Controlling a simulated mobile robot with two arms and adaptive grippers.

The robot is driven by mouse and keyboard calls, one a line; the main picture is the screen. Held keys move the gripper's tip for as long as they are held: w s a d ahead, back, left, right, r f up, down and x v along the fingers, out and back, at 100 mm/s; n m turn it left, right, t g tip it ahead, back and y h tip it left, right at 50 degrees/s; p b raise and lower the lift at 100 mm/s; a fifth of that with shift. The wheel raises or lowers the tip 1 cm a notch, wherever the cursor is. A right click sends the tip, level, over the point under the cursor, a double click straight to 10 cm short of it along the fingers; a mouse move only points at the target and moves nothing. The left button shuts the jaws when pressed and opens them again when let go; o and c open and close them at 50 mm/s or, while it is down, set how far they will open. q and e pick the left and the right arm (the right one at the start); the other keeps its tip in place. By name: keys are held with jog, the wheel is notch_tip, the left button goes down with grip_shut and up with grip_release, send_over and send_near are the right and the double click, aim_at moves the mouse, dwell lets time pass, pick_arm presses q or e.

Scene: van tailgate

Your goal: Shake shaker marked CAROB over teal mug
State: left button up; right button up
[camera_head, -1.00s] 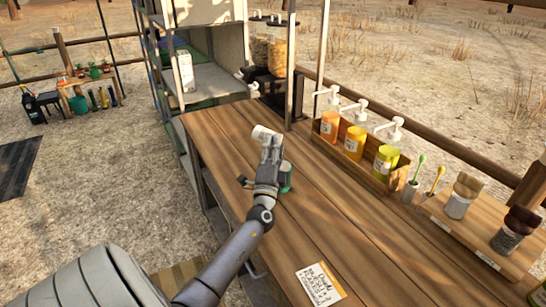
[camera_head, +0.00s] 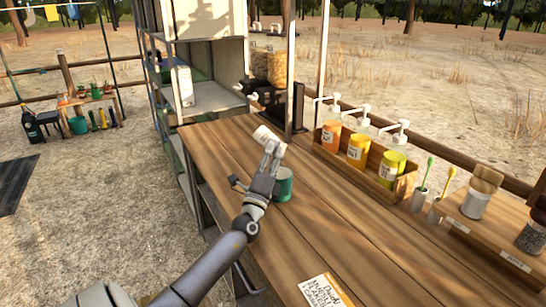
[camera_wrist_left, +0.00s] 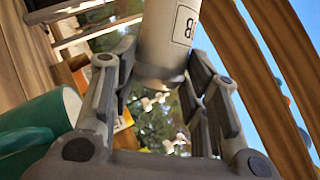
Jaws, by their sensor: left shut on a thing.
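My left gripper (camera_head: 272,152) is shut on a pale shaker (camera_head: 266,136), a white-grey cylinder held tilted above the wooden counter. In the left wrist view the shaker (camera_wrist_left: 168,35) sits between the fingers, and its label is cut off, with only a "B" readable. The teal mug (camera_head: 285,184) stands on the counter just right of the gripper, below the shaker in the picture. The mug (camera_wrist_left: 40,125) also shows at the left of the left wrist view, beside the gripper. My right gripper is in neither view.
A wooden box (camera_head: 375,174) holds pump bottles in orange and yellow. Two more shakers stand on a labelled wooden rack (camera_head: 470,228) at the right. A paper card (camera_head: 326,291) lies at the front. Dispensers (camera_head: 267,64) stand at the back. The middle counter is clear.

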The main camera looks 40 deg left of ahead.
aim_at(273, 137)
pick_arm(q)
jog(key=shift+r, duration=0.15)
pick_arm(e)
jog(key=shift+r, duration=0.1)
pick_arm(q)
notch_tip(273, 137, up, 5)
jog(key=p, duration=0.3)
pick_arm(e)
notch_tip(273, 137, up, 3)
pick_arm(q)
jog(key=shift+f, duration=0.25)
jog(key=shift+f+b, duration=0.3)
jog(key=shift+b, duration=0.1)
notch_tip(273, 137, down, 3)
jog(key=b, duration=0.3)
jog(key=shift+f+b, duration=0.15)
jog(key=shift+b, duration=0.25)
jog(key=shift+a+f+b, duration=0.1)
jog(key=shift+f+b, duration=0.5)
jog(key=shift+b, duration=0.15)
jog(key=shift+r, duration=0.15)
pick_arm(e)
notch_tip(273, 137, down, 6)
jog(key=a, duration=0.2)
